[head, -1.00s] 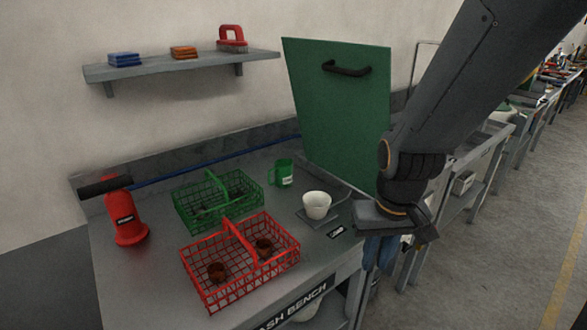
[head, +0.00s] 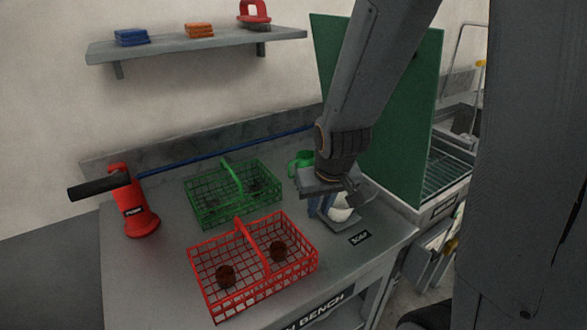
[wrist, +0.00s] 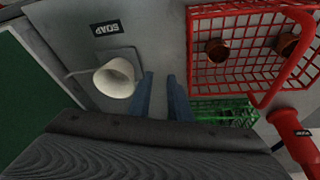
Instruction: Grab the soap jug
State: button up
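A white jug (head: 341,214) stands on a small grey pad beside a black label reading SOAP (head: 359,238), on the grey bench. My gripper partly hides it in the head view. In the wrist view the white jug (wrist: 115,77) is upright, left of my fingers, with a thin handle pointing left. A green jug (head: 299,162) stands farther back, partly behind my wrist. My gripper (wrist: 162,80) is open and empty, its blue fingers pointing down. In the head view my gripper (head: 322,208) is just left of the white jug.
A red wire basket (head: 305,270) and a green wire basket (head: 205,207) with brown coils inside stand left of my gripper. A red pump-like device (head: 137,215) is at far left. A green panel (head: 415,110) rises behind the jugs. A shelf (head: 190,47) hangs above.

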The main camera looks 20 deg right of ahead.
aim_at(289, 177)
jog(key=w+f+t, duration=0.1)
jog(key=w, duration=0.3)
jog(key=w+f+t, duration=0.1)
jog(key=w+t, duration=0.1)
jog(key=w, duration=0.2)
jog(key=w+d+f+t, duration=0.1)
jog(key=w, duration=0.3)
jog(key=shift+w+f+t+y, duration=0.3)
jog(key=shift+w, duration=0.1)
jog(key=w+t, duration=0.1)
jog(key=w, duration=0.1)
jog(key=w+t, duration=0.1)
jog(key=w, duration=0.1)
jog(key=w+t, duration=0.1)
jog(key=w, duration=0.1)
jog(key=shift+w+a+f+n+t+y, duration=0.1)
jog(key=shift+a+f+n+t+y, duration=0.1)
jog(key=shift+f+n+t+y, duration=0.15)
jog(key=shift+w+a+t+y, duration=0.15)
jog(key=shift+w+t+y, duration=0.1)
jog(key=shift+w+t, duration=0.5)
jog(key=shift+p+x, duration=0.9)
jog(key=shift+x, duration=3)
grip_shut()
